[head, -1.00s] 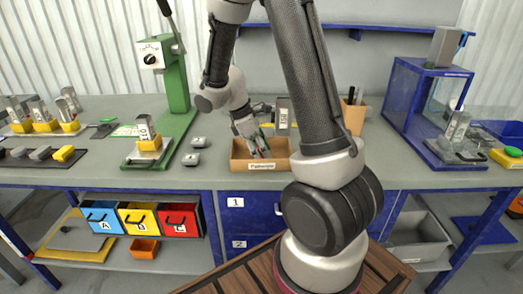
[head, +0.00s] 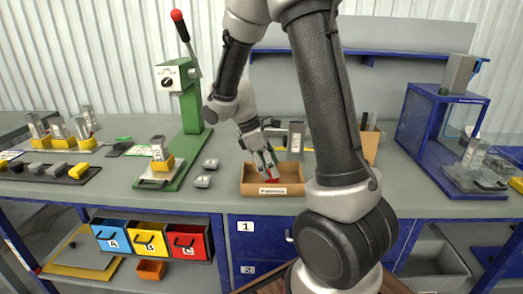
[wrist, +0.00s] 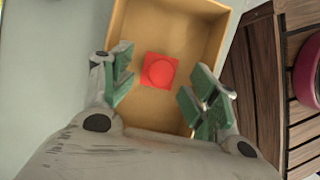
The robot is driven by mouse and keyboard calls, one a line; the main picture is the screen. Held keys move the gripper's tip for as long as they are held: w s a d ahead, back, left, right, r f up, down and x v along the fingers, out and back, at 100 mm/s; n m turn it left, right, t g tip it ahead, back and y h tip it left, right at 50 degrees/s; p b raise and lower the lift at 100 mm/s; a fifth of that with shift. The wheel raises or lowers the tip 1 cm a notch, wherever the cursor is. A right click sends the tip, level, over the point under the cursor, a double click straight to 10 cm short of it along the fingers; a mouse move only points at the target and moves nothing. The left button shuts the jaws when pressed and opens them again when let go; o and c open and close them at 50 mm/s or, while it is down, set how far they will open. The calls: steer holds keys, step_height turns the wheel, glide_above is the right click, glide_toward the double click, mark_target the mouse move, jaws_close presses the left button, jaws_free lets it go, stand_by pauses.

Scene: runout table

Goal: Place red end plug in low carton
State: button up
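The red end plug (wrist: 160,71) is a square red piece with a round raised middle. In the wrist view it appears to lie on the floor of the low carton (wrist: 214,8), clear of the walls. The brown open carton also shows in the head view (head: 272,191) with a white label on its front; a bit of the red plug (head: 272,181) shows inside. My gripper (wrist: 157,84) is open, with its green-padded fingers spread either side of the plug and not touching it. In the head view my gripper (head: 266,166) reaches down into the carton.
A green lever press (head: 185,120) stands left of the carton, with two small grey pieces (head: 205,174) between. A taller brown box (head: 371,145) stands behind right, partly behind my arm. A blue frame (head: 430,135) is farther right.

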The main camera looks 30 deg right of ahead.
steer(key=v, duration=0.8)
steer(key=s+r+m+t+y, duration=0.2)
steer(key=s+r+m+t, duration=0.1)
steer(key=s, duration=0.6)
steer(key=s+r+m+t+y, duration=0.2)
steer(key=s+r+m+t, duration=0.1)
steer(key=s+r+m, duration=0.3)
steer(key=s+m, duration=0.2)
steer(key=s, duration=0.1)
steer(key=shift+s+d+r+m+t, duration=0.15)
steer(key=shift+s+r+m+t, duration=0.15)
steer(key=shift+r+t, duration=0.1)
